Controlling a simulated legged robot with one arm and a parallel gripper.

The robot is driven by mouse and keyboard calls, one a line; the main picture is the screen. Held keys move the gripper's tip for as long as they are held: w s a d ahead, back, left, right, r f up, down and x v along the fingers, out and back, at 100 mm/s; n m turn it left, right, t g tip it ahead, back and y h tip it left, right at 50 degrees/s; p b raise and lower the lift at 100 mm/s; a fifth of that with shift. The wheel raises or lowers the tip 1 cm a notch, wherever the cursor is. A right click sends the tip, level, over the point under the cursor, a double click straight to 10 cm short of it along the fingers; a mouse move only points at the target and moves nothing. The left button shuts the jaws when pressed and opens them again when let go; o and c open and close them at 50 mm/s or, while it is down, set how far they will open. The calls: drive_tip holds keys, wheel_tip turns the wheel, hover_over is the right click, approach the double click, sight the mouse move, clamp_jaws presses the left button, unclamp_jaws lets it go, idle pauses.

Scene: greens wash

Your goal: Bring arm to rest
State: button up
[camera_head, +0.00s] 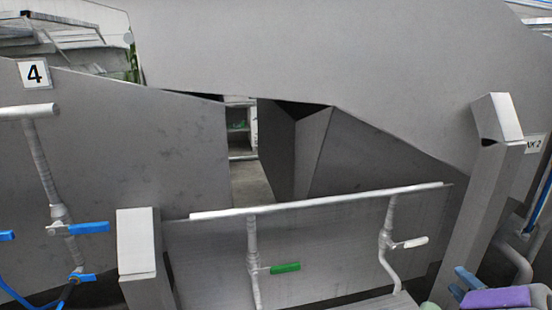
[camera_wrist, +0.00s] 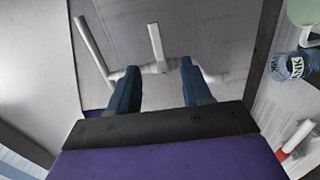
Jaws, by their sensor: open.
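My gripper (camera_wrist: 157,90) shows in the wrist view with two dark blue fingers standing apart on a dark bar, above a purple body. Nothing is held between the fingers. White pipe pieces show beyond the fingertips against a grey panel, apparently behind the gripper; I cannot tell how far off they are. In the head view a purple and blue part of my arm (camera_head: 497,298) shows at the lower right corner.
Large grey metal tank walls fill the head view. A white horizontal pipe (camera_head: 320,201) crosses the front, with a green-handled valve (camera_head: 285,268) and a white-handled valve (camera_head: 415,242) below. Blue-handled valves (camera_head: 89,227) stand at left. A labelled clear container (camera_wrist: 290,66) shows in the wrist view.

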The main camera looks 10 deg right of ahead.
drive_tip(key=w+d+r+m+g+h, duration=0.1)
drive_tip(key=w+r+m+g+h, duration=0.3)
drive_tip(key=r+m+g+h, duration=0.35)
drive_tip(key=s+a+f+m+g+y, duration=0.2)
drive_tip(key=s+a+m+g, duration=0.1)
drive_tip(key=s+a, duration=0.6)
drive_tip(key=s+a+f+m+g+y, duration=0.2)
drive_tip(key=s+a+m+g, duration=0.2)
drive_tip(key=s+a, duration=0.6)
drive_tip(key=s+a+f+m+g+y, duration=0.3)
drive_tip(key=s+a, duration=0.7)
drive_tip(key=a, duration=1.1)
drive_tip(key=shift+s+a+m+g, duration=0.2)
drive_tip(key=shift+m+g, duration=0.25)
drive_tip(key=shift+g, duration=0.5)
drive_tip(key=shift+d, duration=0.15)
